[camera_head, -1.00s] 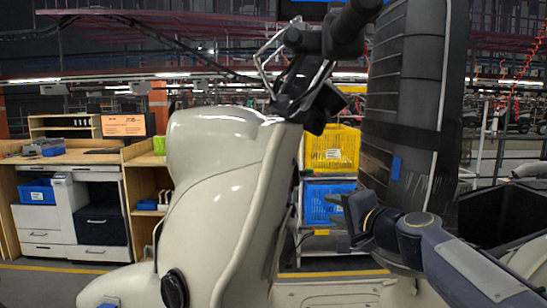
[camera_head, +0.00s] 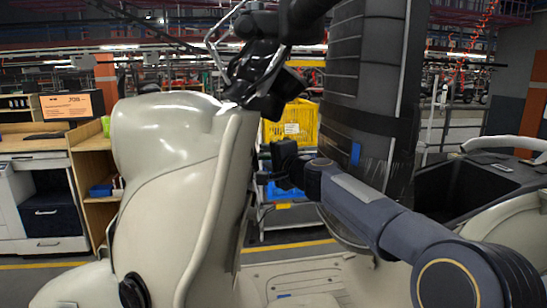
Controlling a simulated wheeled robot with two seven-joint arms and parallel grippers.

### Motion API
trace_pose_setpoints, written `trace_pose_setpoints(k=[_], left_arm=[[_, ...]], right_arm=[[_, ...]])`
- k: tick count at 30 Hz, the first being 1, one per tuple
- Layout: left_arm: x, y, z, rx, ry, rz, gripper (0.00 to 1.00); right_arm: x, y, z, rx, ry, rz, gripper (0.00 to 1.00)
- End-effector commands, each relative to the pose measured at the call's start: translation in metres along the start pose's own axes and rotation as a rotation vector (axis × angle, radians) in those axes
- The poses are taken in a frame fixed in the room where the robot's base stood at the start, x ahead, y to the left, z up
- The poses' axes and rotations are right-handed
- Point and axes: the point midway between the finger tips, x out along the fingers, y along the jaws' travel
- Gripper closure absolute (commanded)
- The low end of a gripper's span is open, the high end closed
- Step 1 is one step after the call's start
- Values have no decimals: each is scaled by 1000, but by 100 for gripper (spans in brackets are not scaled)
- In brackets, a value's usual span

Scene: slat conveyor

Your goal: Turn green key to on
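A cream-coloured scooter-like vehicle body (camera_head: 180,200) fills the left and middle, with dark handlebar parts (camera_head: 265,80) at its top. I cannot make out a green key or a key switch in this view. My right gripper (camera_head: 270,165) is at the end of the grey-blue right arm coming in from the lower right. It appears just right of the rear face of the cream front panel, below the handlebar parts. Its dark fingers point left; whether they are apart or closed is not clear. My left gripper is not in view.
A tall dark ribbed upright (camera_head: 367,70) stands behind my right arm. A yellow crate (camera_head: 302,118) sits behind the vehicle, above a partly hidden blue crate (camera_head: 285,191). A dark open compartment (camera_head: 480,185) is at right. A wooden workbench (camera_head: 88,143) is at far left.

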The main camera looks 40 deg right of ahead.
Motion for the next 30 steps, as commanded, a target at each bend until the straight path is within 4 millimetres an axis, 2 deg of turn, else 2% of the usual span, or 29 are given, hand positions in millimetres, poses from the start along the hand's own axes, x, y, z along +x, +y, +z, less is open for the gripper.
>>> trace_pose_setpoints(k=[7,15,18,19,21,30], left_arm=[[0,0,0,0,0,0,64],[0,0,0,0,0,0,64],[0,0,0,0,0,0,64],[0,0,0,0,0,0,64],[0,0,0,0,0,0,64],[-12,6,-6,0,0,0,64]], right_arm=[[1,0,0,-1,0,-1,65],[0,0,0,-1,0,0,100],[0,0,0,-1,0,0,100],[0,0,0,-1,0,0,95],[0,0,0,-1,0,0,100],[1,-4,0,6,0,22,100]])
